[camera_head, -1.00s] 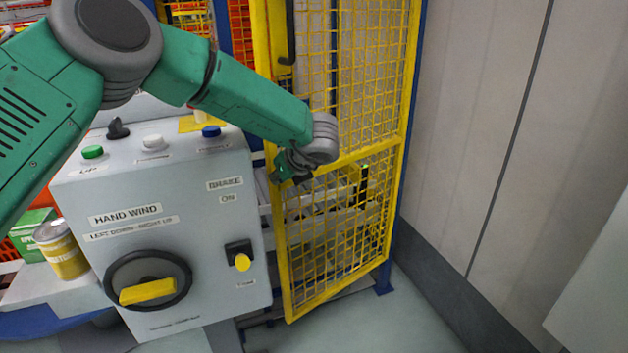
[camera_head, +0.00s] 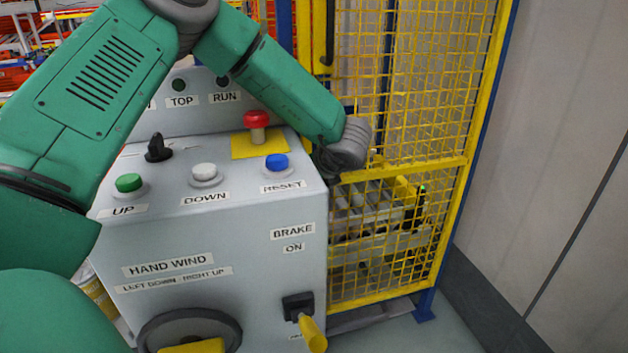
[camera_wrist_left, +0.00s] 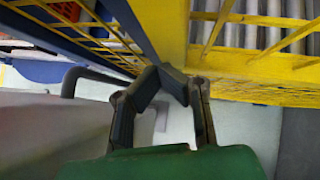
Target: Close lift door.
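The lift door is a yellow mesh panel (camera_head: 470,165) in the head view, beside the grey control box. It now looks nearly in line with its frame; I cannot tell whether a gap remains at its left edge. A dark upright handle (camera_head: 328,40) is on its left side. My left arm reaches across the box to the door's left edge, and its wrist hides the fingers in the head view. In the left wrist view my left gripper (camera_wrist_left: 162,78) has its fingertips together against or very close to the yellow door post (camera_wrist_left: 160,28). Nothing shows between them. My right gripper is out of view.
The control box (camera_head: 215,235) stands in front, left of the door, with a red knob (camera_head: 257,122), a blue button (camera_head: 277,162) and a yellow brake lever (camera_head: 312,332). A pale wall (camera_head: 570,120) is on the right. Rollers (camera_head: 365,200) show behind the mesh.

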